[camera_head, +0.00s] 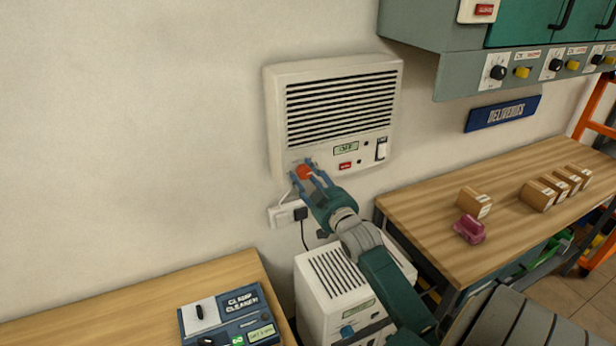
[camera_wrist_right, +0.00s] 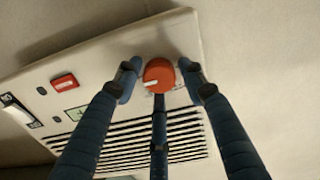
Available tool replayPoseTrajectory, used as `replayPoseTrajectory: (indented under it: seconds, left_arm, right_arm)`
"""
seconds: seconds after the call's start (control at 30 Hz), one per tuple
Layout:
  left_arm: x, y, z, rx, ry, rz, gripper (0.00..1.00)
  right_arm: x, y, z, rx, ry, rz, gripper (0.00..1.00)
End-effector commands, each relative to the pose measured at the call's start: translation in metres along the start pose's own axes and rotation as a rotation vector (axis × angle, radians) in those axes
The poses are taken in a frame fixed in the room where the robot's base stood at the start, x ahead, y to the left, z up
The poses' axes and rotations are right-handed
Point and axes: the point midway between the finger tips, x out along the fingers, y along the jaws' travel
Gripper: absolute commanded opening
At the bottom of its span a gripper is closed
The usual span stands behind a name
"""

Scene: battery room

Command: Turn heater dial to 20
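The white wall heater (camera_head: 272,110) has a dark slatted grille, a small display (camera_head: 346,148) that seems to read OFF, and a red-orange dial (camera_head: 304,172) at its lower left. My right gripper (camera_head: 303,177) is at the dial with its fingers spread around it. In the right wrist view the dial (camera_wrist_right: 158,74) sits between the blue fingers of the right gripper (camera_wrist_right: 158,80), with narrow gaps at both sides. A small white mark shows on the dial. I cannot tell whether the middle finger touches it. My left gripper is out of view.
A white unit (camera_head: 318,290) stands under my right arm. A wooden bench (camera_head: 420,205) with small boxes is at right.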

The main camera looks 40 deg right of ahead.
Motion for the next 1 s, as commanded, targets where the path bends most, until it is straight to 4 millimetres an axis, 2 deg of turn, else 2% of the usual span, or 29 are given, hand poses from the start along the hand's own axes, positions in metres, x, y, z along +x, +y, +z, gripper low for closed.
replayPoseTrajectory:
  seconds: [0.3, 0.43, 0.8, 1.0]
  left_arm:
    - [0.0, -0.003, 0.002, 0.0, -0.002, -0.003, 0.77]
    - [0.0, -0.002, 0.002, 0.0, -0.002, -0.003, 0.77]
    - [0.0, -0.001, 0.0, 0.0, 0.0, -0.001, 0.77]
    - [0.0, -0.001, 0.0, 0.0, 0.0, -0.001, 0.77]
  right_arm:
    - [-0.001, 0.0, 0.0, -0.003, 0.0, 0.001, 0.51]
    - [-0.011, 0.0, 0.001, -0.003, -0.002, 0.0, 0.51]
    - [-0.086, 0.0, 0.001, -0.003, -0.002, 0.0, 0.51]
    - [-0.113, -0.001, 0.001, -0.002, -0.002, 0.0, 0.51]
